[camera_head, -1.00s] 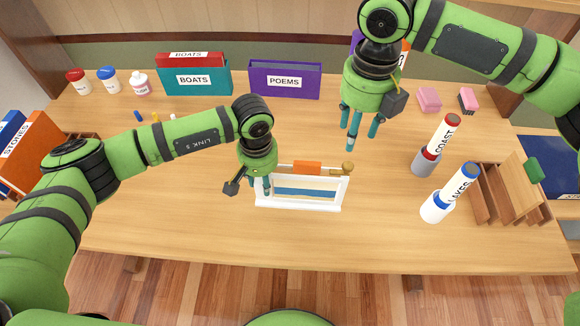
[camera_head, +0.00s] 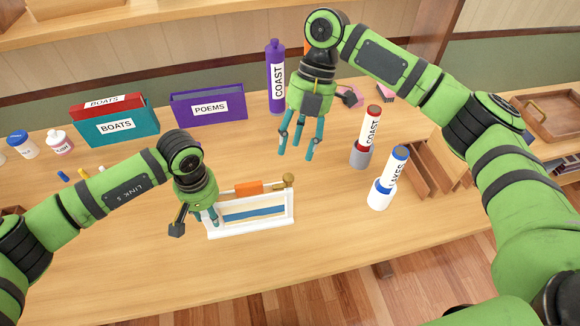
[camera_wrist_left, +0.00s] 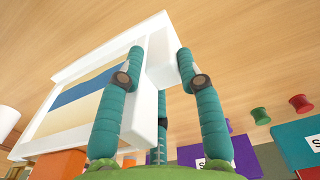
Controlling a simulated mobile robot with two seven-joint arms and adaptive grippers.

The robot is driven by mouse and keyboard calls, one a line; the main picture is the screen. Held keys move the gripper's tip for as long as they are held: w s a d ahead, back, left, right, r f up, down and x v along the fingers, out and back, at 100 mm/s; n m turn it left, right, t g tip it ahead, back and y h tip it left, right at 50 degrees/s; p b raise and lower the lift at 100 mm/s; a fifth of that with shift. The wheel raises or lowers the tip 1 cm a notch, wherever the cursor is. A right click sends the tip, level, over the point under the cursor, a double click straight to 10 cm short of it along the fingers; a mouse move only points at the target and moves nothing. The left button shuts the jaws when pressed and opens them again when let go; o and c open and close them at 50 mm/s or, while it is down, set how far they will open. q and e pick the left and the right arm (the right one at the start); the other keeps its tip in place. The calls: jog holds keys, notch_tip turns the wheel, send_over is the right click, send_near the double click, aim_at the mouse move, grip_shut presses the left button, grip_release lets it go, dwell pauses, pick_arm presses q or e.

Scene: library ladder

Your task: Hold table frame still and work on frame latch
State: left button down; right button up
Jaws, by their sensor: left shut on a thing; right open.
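The white table frame (camera_head: 283,222) stands on the table, with a pale picture crossed by a blue band inside it. An orange block (camera_head: 249,187) and a brass knob (camera_head: 288,180) sit on its top edge; I cannot tell which part is the latch. My left gripper (camera_head: 205,216) is shut on the frame's left side. In the left wrist view the fingers (camera_wrist_left: 155,85) straddle the white frame end (camera_wrist_left: 160,65). My right gripper (camera_head: 297,150) is open and empty, above and behind the knob, apart from it.
Coast (camera_head: 367,135) and Lakes (camera_head: 391,175) tubes stand in holders right of the frame, near a wooden rack (camera_head: 435,170). A purple Coast bottle (camera_head: 276,80), the Poems box (camera_head: 210,103) and the Boats box (camera_head: 117,125) line the back. The table's front is clear.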

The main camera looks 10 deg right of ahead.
aim_at(288, 176)
jog(key=x, duration=0.6)
jog(key=shift+s+a+f, duration=0.1)
jog(key=shift+f, duration=0.25)
